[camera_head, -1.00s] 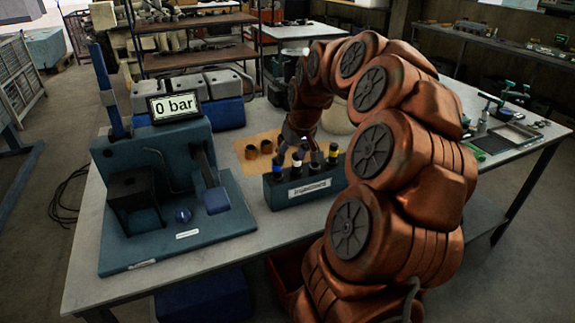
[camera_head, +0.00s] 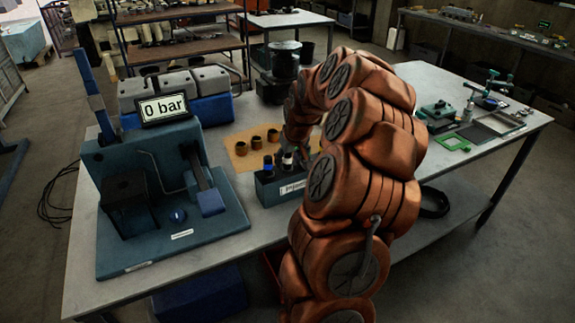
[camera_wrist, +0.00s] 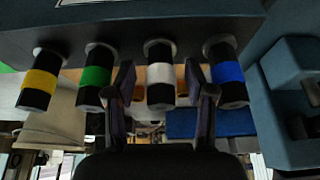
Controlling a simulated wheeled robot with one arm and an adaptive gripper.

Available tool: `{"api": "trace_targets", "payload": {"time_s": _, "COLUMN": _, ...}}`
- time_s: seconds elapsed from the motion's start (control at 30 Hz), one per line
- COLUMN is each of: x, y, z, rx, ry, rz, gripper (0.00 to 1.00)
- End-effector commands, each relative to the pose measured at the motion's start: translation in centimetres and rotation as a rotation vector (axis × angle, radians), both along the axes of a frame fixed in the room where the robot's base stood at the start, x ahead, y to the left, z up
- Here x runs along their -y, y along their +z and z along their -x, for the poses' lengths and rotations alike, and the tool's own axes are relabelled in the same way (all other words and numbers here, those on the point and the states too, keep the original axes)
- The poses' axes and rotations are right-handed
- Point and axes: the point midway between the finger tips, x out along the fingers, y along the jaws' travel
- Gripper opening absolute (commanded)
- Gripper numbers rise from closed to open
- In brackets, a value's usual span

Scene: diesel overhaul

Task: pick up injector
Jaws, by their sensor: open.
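A blue injector rack (camera_head: 270,193) stands on the workbench, with dark injectors upright in it. In the wrist view, which looks upside down, the rack (camera_wrist: 140,20) holds injectors with a yellow band (camera_wrist: 40,80), a green band (camera_wrist: 95,76), a white band (camera_wrist: 160,76) and a blue band (camera_wrist: 226,74). My gripper (camera_wrist: 163,90) is open, its two fingers on either side of the white-banded injector.
A blue test stand (camera_head: 150,180) with a "0 bar" display (camera_head: 163,108) stands left of the rack. Three brass-coloured cups (camera_head: 256,142) sit on a tan mat behind it. A black ring-shaped tray (camera_head: 434,203) and tools (camera_head: 490,100) lie to the right. The bench front is clear.

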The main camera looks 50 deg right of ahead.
Motion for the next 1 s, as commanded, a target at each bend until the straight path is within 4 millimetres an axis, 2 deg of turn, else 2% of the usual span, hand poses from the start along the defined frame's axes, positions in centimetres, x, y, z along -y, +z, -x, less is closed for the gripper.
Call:
{"api": "trace_targets", "payload": {"time_s": 0.13, "x": 0.06, "y": -0.81, "z": -0.24, "rx": -0.003, "ry": 0.000, "rz": -0.002, "gripper": 0.54}}
{"api": "trace_targets", "payload": {"time_s": 0.33, "x": 0.08, "y": -0.90, "z": -0.29, "rx": -0.001, "ry": 0.000, "rz": 0.000, "gripper": 0.54}}
{"api": "trace_targets", "payload": {"time_s": 0.87, "x": 0.06, "y": -0.90, "z": -0.30, "rx": -0.001, "ry": 0.000, "rz": 0.000, "gripper": 0.00}}
{"api": "trace_targets", "payload": {"time_s": 1.0, "x": 0.06, "y": -0.90, "z": -0.30, "rx": -0.001, "ry": 0.001, "rz": 0.000, "gripper": 0.00}}
